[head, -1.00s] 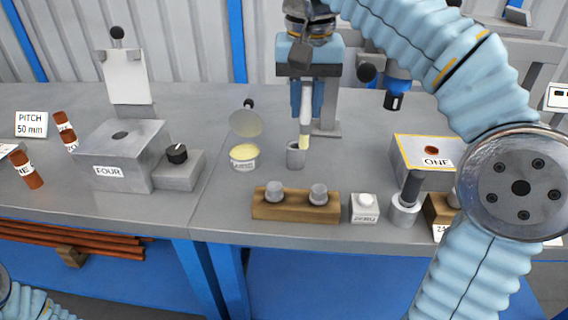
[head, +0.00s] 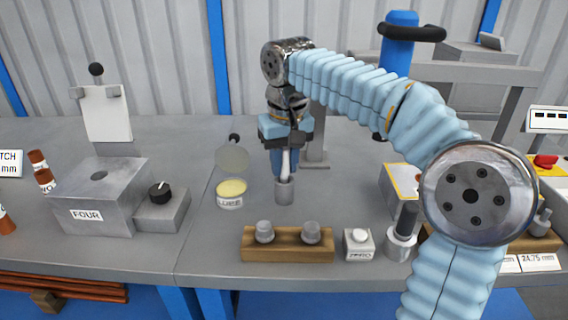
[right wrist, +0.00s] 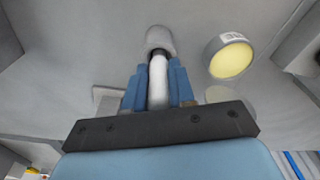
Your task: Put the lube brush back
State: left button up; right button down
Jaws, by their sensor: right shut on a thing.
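The lube brush (head: 286,163) has a white handle and stands nearly upright with its lower end inside a small grey cup (head: 285,192). My right gripper (head: 285,153) is shut on the brush handle from above. In the right wrist view the white handle (right wrist: 158,82) sits between the blue fingers, and its far end goes into the grey cup (right wrist: 160,40). The bristles are hidden in the cup. The open lube tin (head: 230,196) with yellow grease stands left of the cup, its round lid (head: 232,158) tilted behind it. My left gripper is not in view.
A wooden block with two grey knobs (head: 288,246) lies in front of the cup, with the ZERO button box (head: 359,243) to its right. The FOUR block (head: 98,205) stands at left.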

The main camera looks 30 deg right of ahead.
jog(key=shift+f, duration=0.2)
jog(key=c, duration=0.9)
grip_release()
jog(key=shift+c, duration=0.2)
jog(key=shift+r, duration=0.1)
jog(key=r, duration=0.7)
jog(key=s+r+p, duration=0.1)
jog(key=r, duration=0.3)
jog(key=shift+a, duration=0.15)
jog(key=shift+s+r, duration=0.15)
jog(key=shift+r, duration=0.45)
